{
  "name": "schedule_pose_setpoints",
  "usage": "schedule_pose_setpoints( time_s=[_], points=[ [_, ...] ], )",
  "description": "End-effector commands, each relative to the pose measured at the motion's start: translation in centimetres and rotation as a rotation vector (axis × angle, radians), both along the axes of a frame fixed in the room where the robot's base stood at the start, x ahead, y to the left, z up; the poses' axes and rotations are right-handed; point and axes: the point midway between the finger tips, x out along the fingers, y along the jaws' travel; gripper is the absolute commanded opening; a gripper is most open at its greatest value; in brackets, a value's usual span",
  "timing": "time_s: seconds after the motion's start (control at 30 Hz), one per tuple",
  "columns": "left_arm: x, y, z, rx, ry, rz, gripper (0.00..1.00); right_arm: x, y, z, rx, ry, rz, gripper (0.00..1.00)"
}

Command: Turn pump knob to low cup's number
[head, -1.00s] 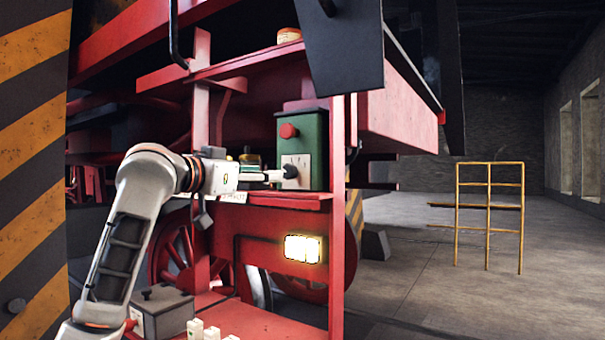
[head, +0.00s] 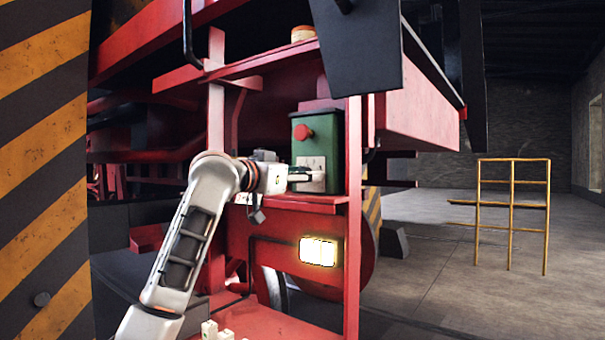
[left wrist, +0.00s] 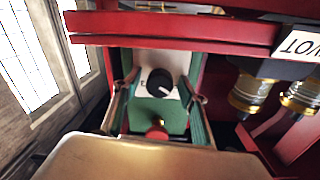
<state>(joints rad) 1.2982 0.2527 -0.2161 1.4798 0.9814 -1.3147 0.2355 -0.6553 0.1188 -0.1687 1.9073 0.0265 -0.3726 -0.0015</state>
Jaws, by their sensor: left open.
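The pump is a green box (head: 318,141) with a red button on its front, on a red shelf in the head view. In the left wrist view the black knob (left wrist: 160,83) sits on a white dial plate (left wrist: 144,78); its white pointer mark shows, but the numbers are too small to read. My left gripper (head: 302,177) is open in front of the dial, its fingers (left wrist: 160,97) appearing either side of the knob. Contact cannot be told. Two brass-and-glass cups, one (left wrist: 249,93) and another (left wrist: 301,95), stand at the right, holding amber liquid; which is lower is unclear.
A lit lamp (head: 318,251) is below the shelf. A yellow rail frame (head: 512,205) stands on open floor at right.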

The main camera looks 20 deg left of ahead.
Motion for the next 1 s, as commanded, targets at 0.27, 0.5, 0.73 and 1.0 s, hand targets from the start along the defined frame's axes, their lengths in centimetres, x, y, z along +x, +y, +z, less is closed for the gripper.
schedule_pose_setpoints(
  time_s=[0.27, 0.5, 0.73, 1.0],
  points=[
    [-0.03, -0.02, -0.02, 0.000, 0.000, 0.000, 0.11, 0.26, 0.16, 0.16, 0.006, -0.004, -0.004, 0.40],
    [-0.03, 0.00, -0.02, 0.003, -0.001, 0.000, 0.04, 0.25, 0.32, 0.22, 0.007, -0.006, -0.002, 0.40],
    [-0.05, -0.03, -0.02, 0.056, -0.020, -0.001, 0.04, 0.18, 0.30, 0.21, 0.003, -0.006, 0.005, 0.40],
    [-0.06, 0.04, 0.03, 0.232, -0.083, 0.001, 0.04, 0.08, 0.08, 0.14, -0.002, -0.005, 0.009, 0.40]
  ],
)
